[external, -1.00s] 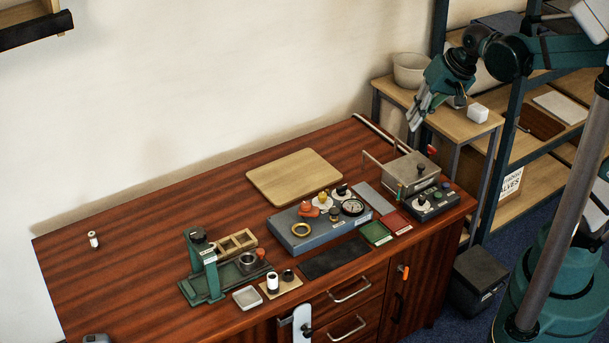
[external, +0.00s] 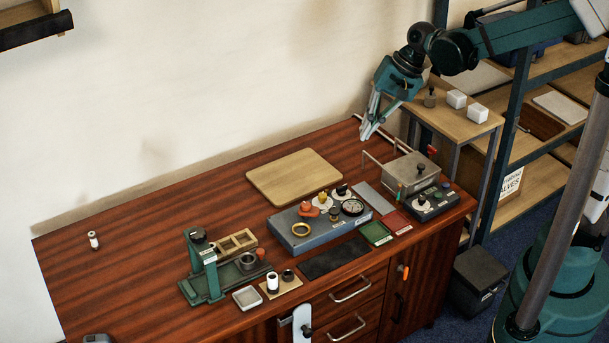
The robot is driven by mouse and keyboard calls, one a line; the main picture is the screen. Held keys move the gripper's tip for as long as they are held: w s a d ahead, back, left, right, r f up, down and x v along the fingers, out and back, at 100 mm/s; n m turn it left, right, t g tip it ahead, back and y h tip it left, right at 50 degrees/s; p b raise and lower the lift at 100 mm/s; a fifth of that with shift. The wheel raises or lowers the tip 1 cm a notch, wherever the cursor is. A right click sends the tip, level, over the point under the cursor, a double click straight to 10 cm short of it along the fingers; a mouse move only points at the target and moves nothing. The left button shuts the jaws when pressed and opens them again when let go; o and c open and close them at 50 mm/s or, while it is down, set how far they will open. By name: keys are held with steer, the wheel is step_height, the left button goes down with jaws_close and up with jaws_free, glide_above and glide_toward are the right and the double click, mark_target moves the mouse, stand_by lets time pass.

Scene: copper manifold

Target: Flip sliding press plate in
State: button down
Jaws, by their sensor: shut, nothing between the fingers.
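A green press stand (external: 203,265) with an upright column and a dark top knob stands at the front left of the wooden bench. A dark ring-shaped part (external: 247,261) sits on its green base, to the right of the column. I cannot make out which part is the sliding press plate at this size. My gripper (external: 366,137) is shut and empty. It points down above the back right of the bench, apart from everything and far from the press.
A metal box with raised handles (external: 403,173) stands below and right of my gripper. A blue-grey block (external: 318,229) carries a gauge and several fittings. A bare wooden board (external: 294,176) lies behind it. The bench's left part (external: 120,255) is mostly clear.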

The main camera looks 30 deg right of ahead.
steer(key=w+a+f+m+g+y, duration=0.1)
steer(key=w+a+f+m+g, duration=0.1)
steer(key=a+f, duration=0.3)
steer(key=w+a+f+m+g+y, duration=0.1)
steer(key=w+a+f, duration=0.2)
steer(key=a, duration=0.5)
steer(key=m+g, duration=0.2)
steer(key=g, duration=0.1)
glide_toward(265, 258)
steer(key=shift+y, duration=0.3)
steer(key=shift+w+d+r+p, duration=0.15)
steer(key=shift+w+d+r, duration=0.35)
steer(key=shift+d, duration=0.2)
steer(key=shift+w+d+r+p, duration=0.15)
steer(key=shift+w+d+r, duration=0.2)
steer(key=shift+d+r, duration=0.35)
steer(key=shift+w+d+r+p, duration=0.15)
steer(key=shift+w+d+r, duration=0.35)
steer(key=shift+d, duration=0.2)
steer(key=shift+s+a+f, duration=0.1)
steer(key=shift+f, duration=0.05)
steer(key=shift+b+x, duration=1.15)
steer(key=shift+x, duration=3.65)
